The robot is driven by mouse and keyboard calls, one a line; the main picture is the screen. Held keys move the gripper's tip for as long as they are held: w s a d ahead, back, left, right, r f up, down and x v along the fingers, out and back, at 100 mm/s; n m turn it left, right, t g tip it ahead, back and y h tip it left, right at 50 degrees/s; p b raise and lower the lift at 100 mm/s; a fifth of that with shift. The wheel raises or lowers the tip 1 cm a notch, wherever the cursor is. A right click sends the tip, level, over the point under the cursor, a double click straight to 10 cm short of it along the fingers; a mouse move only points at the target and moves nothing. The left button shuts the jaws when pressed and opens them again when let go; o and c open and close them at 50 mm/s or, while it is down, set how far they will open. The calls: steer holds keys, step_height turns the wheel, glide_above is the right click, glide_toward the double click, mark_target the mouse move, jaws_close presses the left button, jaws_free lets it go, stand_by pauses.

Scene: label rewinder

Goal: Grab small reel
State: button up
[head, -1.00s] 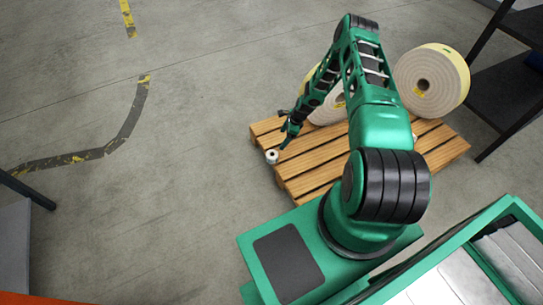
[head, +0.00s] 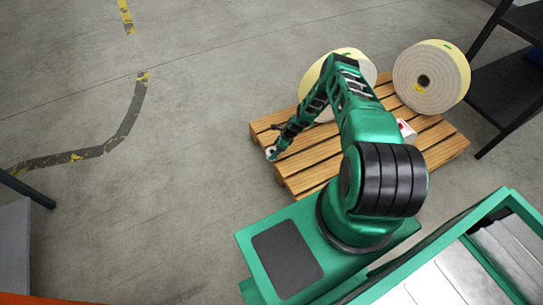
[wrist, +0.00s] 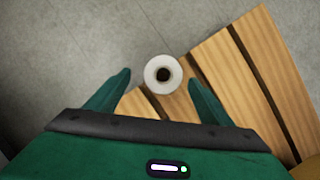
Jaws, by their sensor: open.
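The small reel (wrist: 150,80) is a white ring with a dark core hole. In the wrist view it stands at the corner of the wooden pallet, seen from above, between and slightly beyond the tips of my gripper (wrist: 158,80). The fingers are spread apart on either side of it, with a gap to each. In the head view my gripper (head: 273,152) is down at the pallet's left corner. It covers most of the small reel there.
Two large cream reels (head: 432,78) (head: 347,68) stand on the far side of the wooden pallet (head: 312,160). A small white and red item (head: 406,131) lies near my arm. A dark shelf (head: 505,85) stands at right. The floor left of the pallet is clear.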

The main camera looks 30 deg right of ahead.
mark_target(272, 151)
steer(key=shift+w+d+x, duration=0.1)
steer(key=shift+x, duration=1.1)
steer(key=shift+w+d+x, duration=0.1)
steer(key=shift+w+x, duration=0.05)
steer(key=shift+x, duration=1.1)
steer(key=shift+c, duration=0.5)
steer(key=c, duration=1.1)
steer(key=shift+r, duration=0.2)
